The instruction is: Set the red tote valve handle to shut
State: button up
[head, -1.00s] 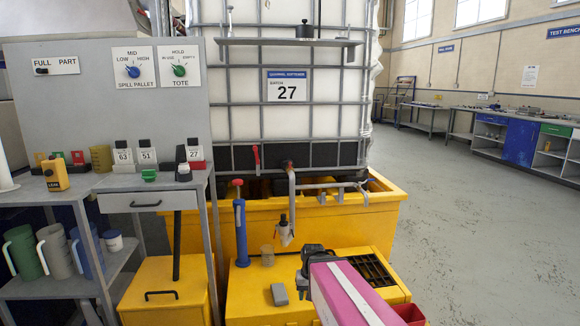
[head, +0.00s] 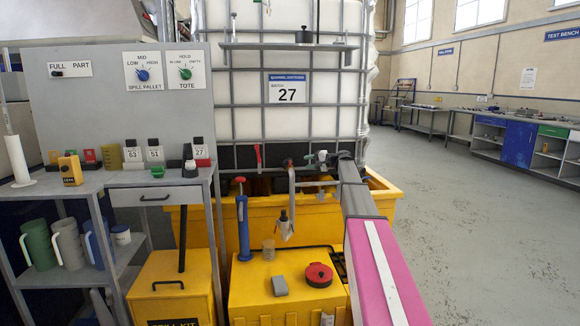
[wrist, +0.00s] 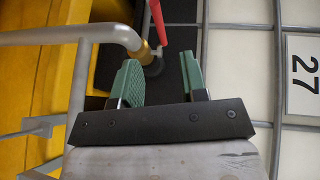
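The red valve handle (head: 257,155) is a thin lever on the lower front of the caged white tote (head: 245,110), left of a grey bent pipe (head: 291,190). In the head view it hangs roughly upright. The wrist picture is turned sideways; there the red handle (wrist: 158,22) shows at the top, beside a brass fitting (wrist: 141,51) on the grey pipe (wrist: 70,36). My gripper (wrist: 159,72) has its two green fingers apart, with nothing held between them. The handle is beyond the fingertips. In the head view my gripper (head: 319,158) is right of the handle and pipe.
The yellow spill pallet (head: 200,220) lies under the tote. A blue pump with red top (head: 242,225), a grey block (head: 280,286) and a red round cap (head: 319,275) stand in front. A panel with TOTE dial (head: 185,73) is left. Floor at right is clear.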

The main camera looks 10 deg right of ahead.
aim_at(290, 162)
jog(key=x, duration=1)
jog(key=shift+w+a+f, duration=0.15)
jog(key=shift+a, duration=0.1)
grip_shut()
